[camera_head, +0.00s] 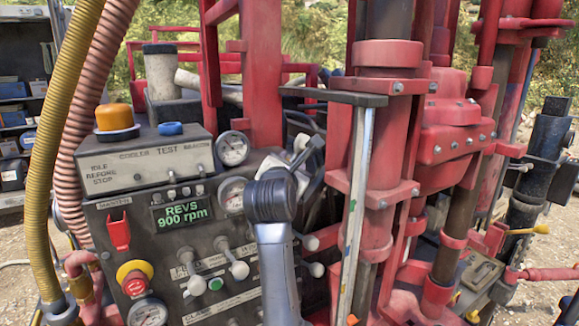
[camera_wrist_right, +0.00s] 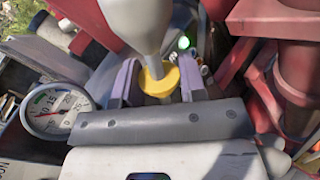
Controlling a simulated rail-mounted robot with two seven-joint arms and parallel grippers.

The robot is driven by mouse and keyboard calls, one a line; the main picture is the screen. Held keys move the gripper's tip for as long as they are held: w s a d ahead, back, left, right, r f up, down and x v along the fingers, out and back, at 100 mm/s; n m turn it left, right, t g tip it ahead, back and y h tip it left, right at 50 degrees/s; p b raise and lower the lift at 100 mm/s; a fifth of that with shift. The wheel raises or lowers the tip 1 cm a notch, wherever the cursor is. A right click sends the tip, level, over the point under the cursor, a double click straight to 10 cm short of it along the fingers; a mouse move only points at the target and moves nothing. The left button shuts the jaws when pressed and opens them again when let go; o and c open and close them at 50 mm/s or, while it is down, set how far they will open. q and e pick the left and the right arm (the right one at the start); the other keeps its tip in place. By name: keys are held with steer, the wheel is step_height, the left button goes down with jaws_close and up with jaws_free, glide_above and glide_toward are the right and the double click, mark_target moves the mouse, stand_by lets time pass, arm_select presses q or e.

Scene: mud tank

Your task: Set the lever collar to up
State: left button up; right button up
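The lever collar (camera_wrist_right: 160,78) is a yellow ring around the pale grey, tapering lever (camera_wrist_right: 152,28) in the right wrist view. My right gripper (camera_wrist_right: 160,75) has its two purple fingers on either side of the collar. The fingers sit close against the collar, with no clear gap. In the head view my right gripper (camera_head: 290,172) is at the right end of the control panel, partly hidden behind its own dark wrist joint. The collar and its lever are hidden there. My left gripper is not in view.
The grey control panel (camera_head: 120,220) carries several white-knobbed levers (camera_head: 240,270), a red emergency knob (camera_head: 134,278) and gauges (camera_head: 233,148). A red mast (camera_head: 385,150) stands close on the right. Yellow and pink hoses (camera_head: 68,110) hang at the left.

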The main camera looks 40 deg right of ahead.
jaws_close()
steer(key=shift+s+d+r, duration=0.2)
steer(key=shift+s+r, duration=0.15)
steer(key=shift+r, duration=0.4)
steer(key=shift+o, duration=0.6)
jaws_free()
steer(key=shift+o, duration=0.8)
steer(key=shift+s+a+f+b, duration=0.1)
steer(key=shift+a+b, duration=0.1)
steer(key=shift+b, duration=0.15)
steer(key=b+v, duration=0.5)
steer(key=v, duration=0.8)
steer(key=shift+s, duration=0.15)
